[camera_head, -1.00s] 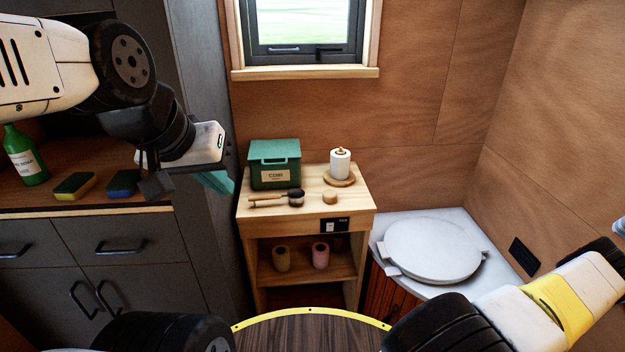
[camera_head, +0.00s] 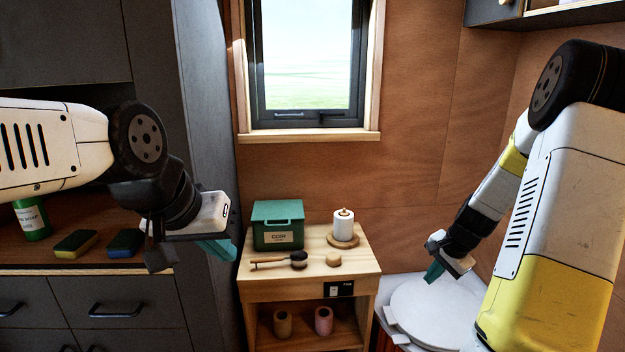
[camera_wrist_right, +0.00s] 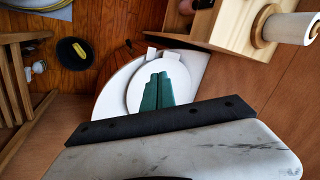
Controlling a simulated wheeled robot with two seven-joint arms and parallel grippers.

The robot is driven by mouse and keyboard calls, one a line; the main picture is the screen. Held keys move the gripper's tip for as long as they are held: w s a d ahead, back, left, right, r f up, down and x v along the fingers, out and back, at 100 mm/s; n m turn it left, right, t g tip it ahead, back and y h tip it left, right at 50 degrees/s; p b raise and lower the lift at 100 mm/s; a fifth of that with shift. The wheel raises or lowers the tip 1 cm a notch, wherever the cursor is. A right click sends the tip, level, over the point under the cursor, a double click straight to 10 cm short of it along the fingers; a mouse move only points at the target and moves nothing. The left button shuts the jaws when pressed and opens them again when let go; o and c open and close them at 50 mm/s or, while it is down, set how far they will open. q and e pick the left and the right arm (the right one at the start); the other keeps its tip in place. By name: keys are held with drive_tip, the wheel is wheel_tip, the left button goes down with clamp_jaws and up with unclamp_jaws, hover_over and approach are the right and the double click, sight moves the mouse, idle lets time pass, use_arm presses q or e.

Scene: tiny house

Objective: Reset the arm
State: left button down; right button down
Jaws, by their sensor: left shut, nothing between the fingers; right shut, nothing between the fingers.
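My left gripper (camera_head: 218,250) hangs in the air in front of the grey cabinet side, left of the wooden stand. Its teal fingers are shut and hold nothing. My right gripper (camera_head: 433,272) is in the air above the round white lid at the right. In the right wrist view its two green fingers (camera_wrist_right: 165,92) lie together, empty, in front of the white lid. Both arms are bent at the elbow, and neither gripper is seen touching anything.
A wooden stand (camera_head: 312,286) carries a green box (camera_head: 277,226), a paper roll (camera_head: 343,225) and a dark ladle (camera_head: 297,258). The round white lid (camera_head: 432,312) is right of it. Sponges (camera_head: 76,243) and a green bottle (camera_head: 33,219) stand on the left counter.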

drive_tip(key=s+a+r+n+t, duration=0.1)
drive_tip(key=s+a+r+n, duration=0.2)
drive_tip(key=a+r, duration=0.35)
drive_tip(key=s+a+r+n, duration=0.3)
drive_tip(key=a+r, duration=0.1)
drive_tip(key=r, duration=0.6)
drive_tip(key=s+a+r+n, duration=0.3)
drive_tip(key=s+r, duration=0.1)
drive_tip(key=s, duration=0.4)
drive_tip(key=s+a+r+n+t, duration=0.1)
drive_tip(key=s+a+r+n, duration=0.2)
drive_tip(key=s, duration=0.5)
drive_tip(key=shift+a+r+y, duration=0.3)
drive_tip(key=shift+a+r, duration=0.15)
drive_tip(key=shift+a, duration=0.15)
